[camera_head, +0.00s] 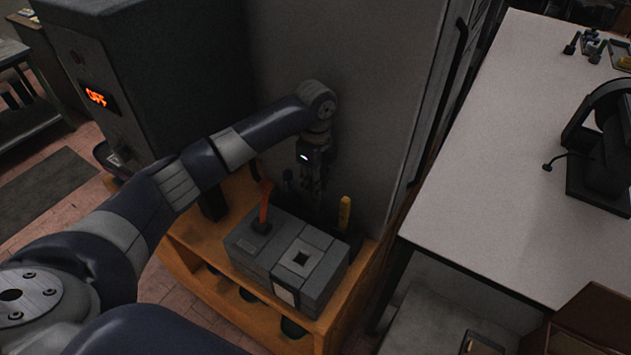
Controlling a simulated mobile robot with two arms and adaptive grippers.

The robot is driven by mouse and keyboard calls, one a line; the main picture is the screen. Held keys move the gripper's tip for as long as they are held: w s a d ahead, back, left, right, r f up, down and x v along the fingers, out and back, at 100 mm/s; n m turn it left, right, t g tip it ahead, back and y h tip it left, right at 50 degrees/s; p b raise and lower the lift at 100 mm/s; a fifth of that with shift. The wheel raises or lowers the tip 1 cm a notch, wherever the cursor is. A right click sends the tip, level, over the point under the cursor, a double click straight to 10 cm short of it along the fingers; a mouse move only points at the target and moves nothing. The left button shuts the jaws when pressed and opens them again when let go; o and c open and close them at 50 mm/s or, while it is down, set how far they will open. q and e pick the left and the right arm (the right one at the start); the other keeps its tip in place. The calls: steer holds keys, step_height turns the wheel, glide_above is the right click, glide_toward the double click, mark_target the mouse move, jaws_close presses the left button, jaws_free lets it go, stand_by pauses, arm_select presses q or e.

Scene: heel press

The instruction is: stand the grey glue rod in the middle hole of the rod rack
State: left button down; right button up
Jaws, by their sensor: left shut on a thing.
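My left gripper (313,184) points down behind a grey block with a square opening. It is shut on a thin thing that I take to be the grey glue rod; the rod is too dark and small to make out clearly. The gripper is between a dark blue upright rod (288,181) on its left and a yellow upright rod (344,213) on its right. The rod rack appears to be the dark part around these rods, mostly hidden by the grey block. I cannot see its middle hole or whether the rod is inside it. My right gripper is out of view.
The grey block (318,279) with a red lever (265,202) stands on an orange wooden shelf unit (215,235). A tall grey cabinet wall (365,110) rises close behind the gripper. A white table (500,170) is on the right. A dark machine (97,97) with a lit display is on the left.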

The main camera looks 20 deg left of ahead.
arm_select(q)
steer(key=c, duration=1.4)
jaws_free()
steer(key=shift+c, duration=0.2)
step_height(320, 180, up, 12)
